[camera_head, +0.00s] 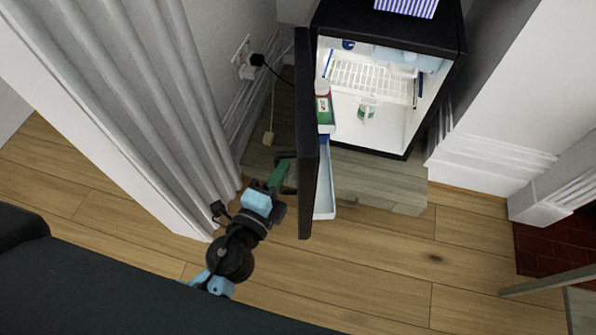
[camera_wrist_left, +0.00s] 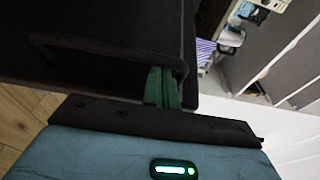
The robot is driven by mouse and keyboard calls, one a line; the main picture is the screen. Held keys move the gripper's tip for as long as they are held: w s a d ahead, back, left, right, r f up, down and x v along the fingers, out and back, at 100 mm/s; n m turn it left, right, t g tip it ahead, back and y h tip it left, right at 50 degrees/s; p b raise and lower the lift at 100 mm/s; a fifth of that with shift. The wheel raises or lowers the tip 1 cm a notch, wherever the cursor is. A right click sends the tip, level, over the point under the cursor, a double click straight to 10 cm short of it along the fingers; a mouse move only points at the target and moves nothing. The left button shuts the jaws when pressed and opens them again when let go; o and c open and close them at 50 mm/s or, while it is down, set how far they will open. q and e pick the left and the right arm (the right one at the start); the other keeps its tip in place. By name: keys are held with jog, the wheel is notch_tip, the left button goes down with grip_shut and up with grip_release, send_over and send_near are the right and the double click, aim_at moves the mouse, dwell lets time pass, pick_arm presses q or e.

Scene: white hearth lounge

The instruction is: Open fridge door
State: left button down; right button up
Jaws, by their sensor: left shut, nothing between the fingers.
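The small black fridge (camera_head: 385,22) stands against the wall at the top of the head view. Its black door (camera_head: 307,150) stands wide open, swung out toward me, and the white interior with a wire shelf (camera_head: 368,80) shows. My left gripper (camera_head: 281,176) is at the outer face of the door, on its left side. Its green fingers (camera_wrist_left: 161,88) are shut with nothing between them. In the left wrist view they are close to the dark door (camera_wrist_left: 110,35) and its handle (camera_wrist_left: 95,55); I cannot tell whether they touch. My right gripper is not in view.
A grey-white curtain (camera_head: 125,95) hangs to the left of my left arm. A plug and cord (camera_head: 257,60) are at the wall outlet behind the door. Bottles (camera_head: 323,105) stand in the door shelf. A striped box (camera_head: 408,6) is on the fridge. Wooden floor (camera_head: 380,245) in front is clear.

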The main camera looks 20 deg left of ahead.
pick_arm(q)
jog(key=a+m+h, duration=0.1)
jog(key=a, duration=0.1)
jog(key=a+m+h, duration=0.1)
jog(key=a+h, duration=0.1)
jog(key=shift+s+r+g, duration=0.1)
jog(key=shift+s+g, duration=0.05)
jog(key=shift+g, duration=0.25)
jog(key=shift+d, duration=0.1)
